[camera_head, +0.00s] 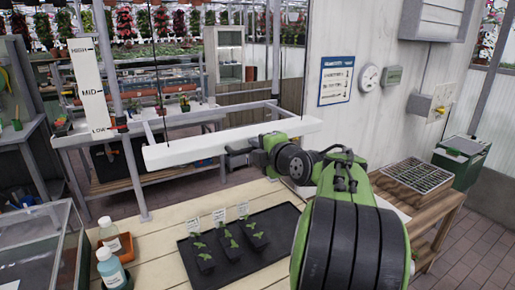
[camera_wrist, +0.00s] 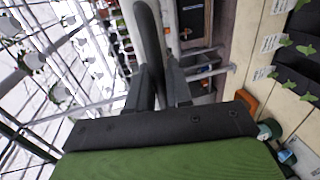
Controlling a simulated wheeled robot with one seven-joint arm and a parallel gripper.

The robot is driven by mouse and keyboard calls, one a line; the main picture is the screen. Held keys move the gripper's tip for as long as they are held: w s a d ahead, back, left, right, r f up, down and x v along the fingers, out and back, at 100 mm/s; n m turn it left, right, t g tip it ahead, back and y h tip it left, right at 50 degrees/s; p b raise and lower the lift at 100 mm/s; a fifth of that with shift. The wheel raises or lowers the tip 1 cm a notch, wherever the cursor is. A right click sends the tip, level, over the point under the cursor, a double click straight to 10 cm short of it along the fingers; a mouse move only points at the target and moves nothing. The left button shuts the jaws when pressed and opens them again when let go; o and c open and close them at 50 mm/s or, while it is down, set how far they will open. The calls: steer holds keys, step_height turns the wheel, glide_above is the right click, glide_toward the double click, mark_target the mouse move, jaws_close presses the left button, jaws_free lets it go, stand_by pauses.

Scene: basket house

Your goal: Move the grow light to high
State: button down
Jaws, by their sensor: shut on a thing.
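The grow light (camera_head: 195,149) is a long white bar on a pale frame, hung level by thin wires over the wooden bench. The join between handle and light is hidden.
Under the light, a black tray (camera_head: 268,255) holds several labelled seedling pots. Bottles (camera_head: 111,268) and a glass case (camera_head: 40,250) stand at the left. Open air surrounds the bar above the bench.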

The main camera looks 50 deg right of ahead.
step_height(320, 180, up, 25)
steer(key=p, duration=1.4)
steer(key=c, duration=1.2)
jaws_free()
steer(key=shift+f, duration=0.1)
steer(key=shift+f, duration=0.1)
steer(key=p+v, duration=0.1)
steer(key=v, duration=1.5)
steer(key=shift+f+p, duration=0.1)
steer(key=shift+p, duration=0.2)
